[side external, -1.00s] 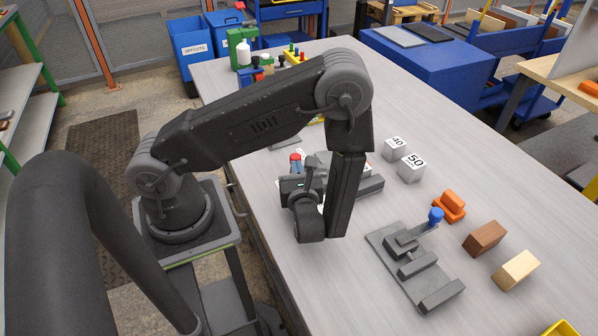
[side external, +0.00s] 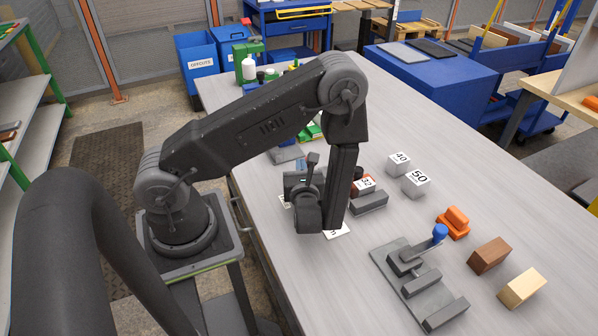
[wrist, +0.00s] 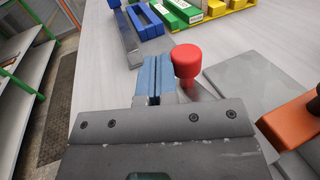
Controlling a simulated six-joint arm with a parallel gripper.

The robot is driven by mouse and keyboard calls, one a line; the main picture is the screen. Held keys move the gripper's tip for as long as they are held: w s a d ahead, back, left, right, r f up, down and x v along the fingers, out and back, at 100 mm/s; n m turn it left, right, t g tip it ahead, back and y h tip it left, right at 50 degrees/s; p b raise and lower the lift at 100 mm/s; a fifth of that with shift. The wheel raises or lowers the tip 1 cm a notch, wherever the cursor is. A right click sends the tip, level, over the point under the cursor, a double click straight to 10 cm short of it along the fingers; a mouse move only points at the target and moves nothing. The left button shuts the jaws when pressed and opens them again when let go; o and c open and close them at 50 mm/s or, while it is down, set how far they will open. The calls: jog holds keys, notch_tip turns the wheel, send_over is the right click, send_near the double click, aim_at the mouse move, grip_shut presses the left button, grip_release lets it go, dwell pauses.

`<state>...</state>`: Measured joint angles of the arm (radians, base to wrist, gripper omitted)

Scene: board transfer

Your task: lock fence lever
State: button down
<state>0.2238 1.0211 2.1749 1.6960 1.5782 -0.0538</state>
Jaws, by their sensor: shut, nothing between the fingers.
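A red round knob (wrist: 186,60) on a short post, which I take to be the fence lever's handle, stands just right of my gripper's fingertips in the wrist view. My gripper (wrist: 151,65) is shut and empty, its two light-blue fingers side by side. I cannot tell whether they touch the knob. In the side view, my wrist hides the knob and my fingertips. A block labelled 32 (side external: 364,184) sits behind the wrist, by a dark grey bar (side external: 370,203).
A grey clamp fixture with a blue knob (side external: 440,232) stands front right. An orange piece (side external: 453,222), a brown block (side external: 489,255) and a pale wood block (side external: 521,288) lie beside it. Cubes marked 40 (side external: 398,163) and 50 (side external: 416,183) stand behind.

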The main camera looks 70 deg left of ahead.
jog(key=shift+w+a, duration=0.3)
jog(key=shift+w, duration=0.25)
dwell(0.5)
jog(key=s+d, duration=0.1)
jog(key=s, duration=0.3)
jog(key=s+d, duration=0.2)
jog(key=s, duration=0.2)
jog(key=s+d, duration=0.1)
jog(key=s, duration=0.4)
jog(key=shift+s+d, duration=0.1)
jog(key=shift+d, duration=0.25)
jog(key=shift+r, duration=0.1)
